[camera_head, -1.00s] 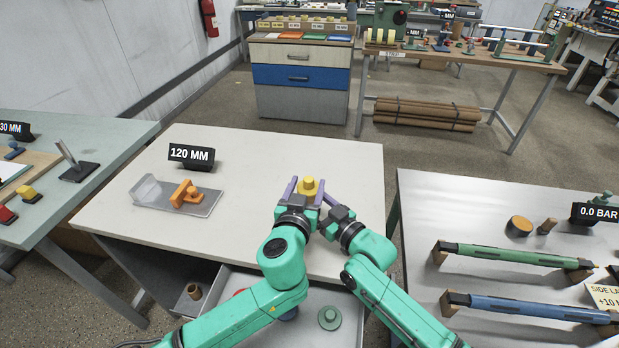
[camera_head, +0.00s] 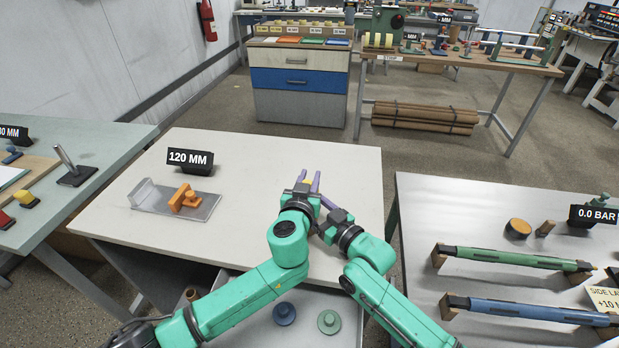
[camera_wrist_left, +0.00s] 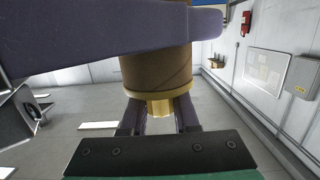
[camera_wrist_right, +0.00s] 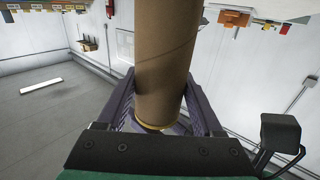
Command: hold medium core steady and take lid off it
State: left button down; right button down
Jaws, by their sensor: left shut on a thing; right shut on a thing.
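The medium core is a brown cardboard tube, upright in the right wrist view (camera_wrist_right: 163,65) and also seen in the left wrist view (camera_wrist_left: 155,68). My right gripper (camera_wrist_right: 165,112) is shut around the tube, and its purple finger crosses the left wrist view. The lid (camera_wrist_left: 158,92) is yellow, with a rim against the tube's end and a small knob. My left gripper (camera_wrist_left: 160,118) is shut on that knob. In the head view my left gripper (camera_head: 302,187) and right gripper (camera_head: 322,194) meet above the table, hiding most of the core. I cannot tell whether a gap separates lid and tube.
The white table (camera_head: 245,215) is mostly clear. A metal table (camera_head: 440,215) is at right.

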pick_arm(q)
jog(key=shift+r, duration=0.1)
dwell(0.5)
jog(key=shift+r, duration=1.05)
pick_arm(e)
grip_release()
pick_arm(q)
notch_tip(320, 180, up, 4)
